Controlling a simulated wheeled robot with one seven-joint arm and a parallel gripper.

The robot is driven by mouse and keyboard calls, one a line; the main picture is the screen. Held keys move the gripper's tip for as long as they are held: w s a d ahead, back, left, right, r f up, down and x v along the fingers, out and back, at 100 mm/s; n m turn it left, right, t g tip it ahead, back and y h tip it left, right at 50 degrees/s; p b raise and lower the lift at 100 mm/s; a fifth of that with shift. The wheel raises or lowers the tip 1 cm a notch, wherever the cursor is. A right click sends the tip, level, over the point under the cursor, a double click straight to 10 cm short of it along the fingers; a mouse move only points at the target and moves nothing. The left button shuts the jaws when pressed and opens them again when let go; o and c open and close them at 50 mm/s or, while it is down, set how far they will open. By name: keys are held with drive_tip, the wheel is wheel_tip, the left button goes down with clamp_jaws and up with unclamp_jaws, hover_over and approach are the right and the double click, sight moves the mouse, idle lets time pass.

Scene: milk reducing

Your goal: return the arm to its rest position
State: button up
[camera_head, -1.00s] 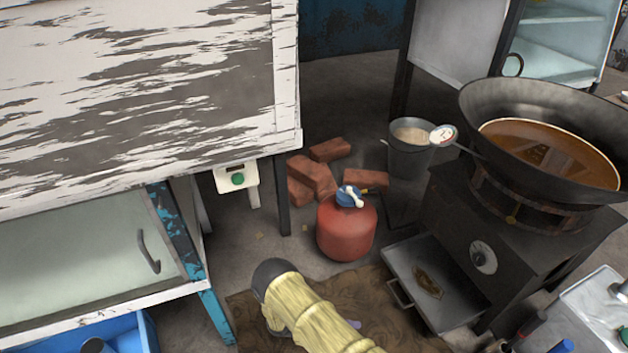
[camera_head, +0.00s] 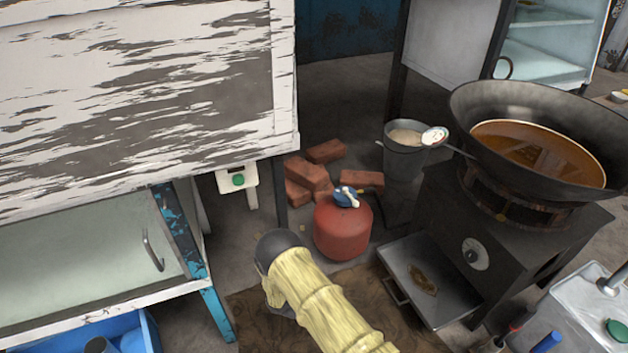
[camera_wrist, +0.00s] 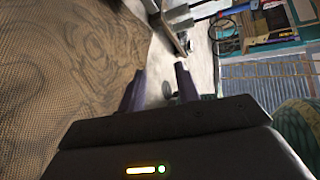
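My arm, in a pale yellow sleeve with a dark rounded joint, reaches up from the bottom edge of the head view, over the brown mat (camera_head: 255,310). My gripper is hidden in that view. In the wrist view my gripper (camera_wrist: 160,88) shows two dark fingers standing apart, with nothing between them. The patterned mat fills the left of the wrist view (camera_wrist: 60,80), and pale floor shows beyond the fingertips. The wrist view looks tilted sideways.
A red gas bottle (camera_head: 342,228) stands just beyond my arm. A black stove (camera_head: 500,235) with a wide wok (camera_head: 575,115) of brown liquid is to the right. A metal bucket (camera_head: 404,155), bricks (camera_head: 310,175) and a white peeling cabinet (camera_head: 130,100) stand around. Some floor is clear.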

drive_tip(key=s+d+r+m+t+y+p, duration=0.25)
drive_tip(key=r+m+y+p, duration=0.25)
drive_tip(key=r+m, duration=0.85)
drive_tip(key=s+d+r+m+t+y+p, duration=0.1)
drive_tip(key=s+r+m+y+p, duration=0.5)
drive_tip(key=r, duration=1.3)
drive_tip(key=w+d+r+m+t+y+p, duration=0.1)
drive_tip(key=d+r+m+t+y+p, duration=0.15)
drive_tip(key=r+m, duration=1.2)
wheel_tip(320, 180, up, 39)
drive_tip(key=n+g+p, duration=0.1)
drive_tip(key=p, duration=3.6)
drive_tip(key=shift+w+f+n+p, duration=0.15)
drive_tip(key=shift+n+p, duration=0.15)
drive_tip(key=shift+p, duration=0.05)
drive_tip(key=shift+a, duration=0.15)
